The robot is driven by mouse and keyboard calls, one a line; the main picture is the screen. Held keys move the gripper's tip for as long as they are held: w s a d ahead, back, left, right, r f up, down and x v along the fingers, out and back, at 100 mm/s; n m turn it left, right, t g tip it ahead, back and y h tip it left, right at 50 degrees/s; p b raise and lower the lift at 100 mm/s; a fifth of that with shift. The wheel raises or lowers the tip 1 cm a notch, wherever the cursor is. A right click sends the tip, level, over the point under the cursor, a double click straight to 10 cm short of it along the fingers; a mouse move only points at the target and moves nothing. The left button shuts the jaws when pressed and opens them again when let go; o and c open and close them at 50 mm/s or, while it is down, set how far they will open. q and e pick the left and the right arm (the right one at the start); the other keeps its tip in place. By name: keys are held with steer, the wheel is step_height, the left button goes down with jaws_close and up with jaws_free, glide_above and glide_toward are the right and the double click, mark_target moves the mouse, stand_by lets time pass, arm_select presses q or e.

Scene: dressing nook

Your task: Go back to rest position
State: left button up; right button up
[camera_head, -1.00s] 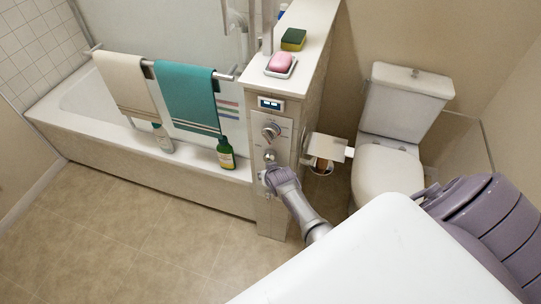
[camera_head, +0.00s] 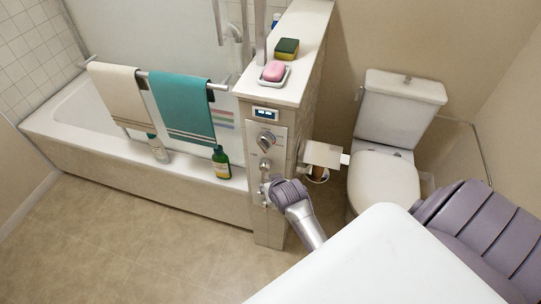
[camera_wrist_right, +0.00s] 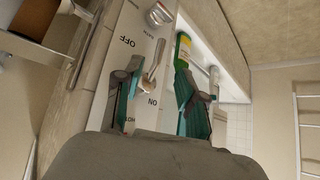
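My right gripper (camera_head: 266,193) is low in front of the control panel (camera_head: 284,142) on the end of the low wall. In the right wrist view, the right gripper (camera_wrist_right: 158,92) has its two fingers apart. A metal lever (camera_wrist_right: 154,66) on the panel shows between them, near the printed words OFF and ON. I cannot tell whether the fingers touch it. Nothing is seen held. In the head view the panel has a round upper knob (camera_head: 266,141) and a lower knob (camera_head: 265,165), just above the gripper. My left gripper is in neither view.
A toilet (camera_head: 384,180) and a paper holder (camera_head: 323,154) stand right of the panel. A bathtub (camera_head: 130,157) with towels (camera_head: 183,105) and a green bottle (camera_head: 222,162) is left. Soap (camera_head: 273,71) and a sponge (camera_head: 286,48) lie on the ledge. The floor at left is clear.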

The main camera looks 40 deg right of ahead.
stand_by(0.3)
steer(key=s+a+f+n+g+y+b, duration=0.15)
steer(key=s+f, duration=0.25)
steer(key=f, duration=0.4)
steer(key=s+a+f+n+g, duration=0.1)
steer(key=s+a+f, duration=0.2)
steer(key=s+f, duration=0.3)
steer(key=s+a+f+n+g+b, duration=0.1)
steer(key=s+a+f, duration=0.15)
steer(key=f, duration=0.65)
steer(key=s+f+n+g+b, duration=0.1)
steer(key=s+f, duration=0.4)
steer(key=s, duration=0.4)
steer(key=s+f+g+b, duration=0.1)
steer(key=s+f, duration=0.4)
steer(key=s, duration=0.5)
steer(key=s+a+f+n+g+b, duration=0.1)
steer(key=s+f, duration=0.4)
steer(key=s, duration=0.4)
steer(key=shift+s+f+n+y, duration=0.25)
steer(key=shift+n+y, duration=0.1)
steer(key=shift+y, duration=0.1)
